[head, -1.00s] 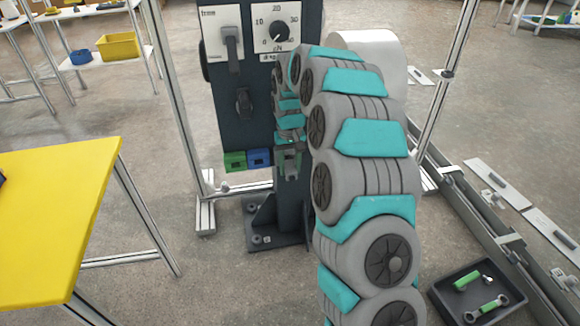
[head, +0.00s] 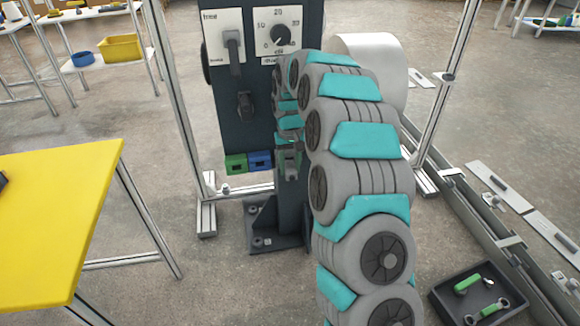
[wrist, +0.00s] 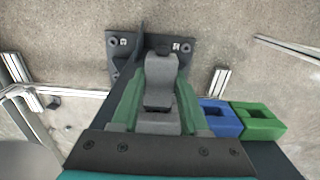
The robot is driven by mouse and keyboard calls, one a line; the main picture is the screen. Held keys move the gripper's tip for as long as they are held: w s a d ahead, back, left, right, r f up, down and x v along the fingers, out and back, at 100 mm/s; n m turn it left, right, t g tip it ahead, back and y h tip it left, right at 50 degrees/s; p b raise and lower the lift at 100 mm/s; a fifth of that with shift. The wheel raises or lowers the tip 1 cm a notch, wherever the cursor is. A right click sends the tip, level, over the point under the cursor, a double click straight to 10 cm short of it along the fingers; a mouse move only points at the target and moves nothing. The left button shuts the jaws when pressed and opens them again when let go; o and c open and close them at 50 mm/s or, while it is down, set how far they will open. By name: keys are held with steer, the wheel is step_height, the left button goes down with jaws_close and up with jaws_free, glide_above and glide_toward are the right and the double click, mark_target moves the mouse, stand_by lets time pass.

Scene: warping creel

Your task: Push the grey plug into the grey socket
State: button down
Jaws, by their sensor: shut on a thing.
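The grey plug (wrist: 160,82) is between the two green-sided fingers of my gripper (wrist: 163,92) in the wrist view. My gripper is shut on it. In the head view my gripper (head: 289,160) is at the lower edge of the dark panel, just right of the blue socket, and the plug is too small there to make out. I cannot pick out the grey socket for certain; the plug and fingers cover that spot. I cannot tell whether the plug touches it.
A blue socket (head: 259,160) and a green socket (head: 235,163) sit left of my gripper on the dark panel (head: 236,120). The panel carries a lever and a dial. A yellow table (head: 60,210) stands left. A black tray (head: 448,300) with green-handled tools lies at lower right.

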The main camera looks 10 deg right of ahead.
steer(key=shift+w, duration=0.1)
steer(key=shift+c, duration=0.5)
jaws_free()
steer(key=shift+r+p, duration=0.85)
steer(key=shift+r, duration=2.75)
steer(key=shift+f, duration=0.1)
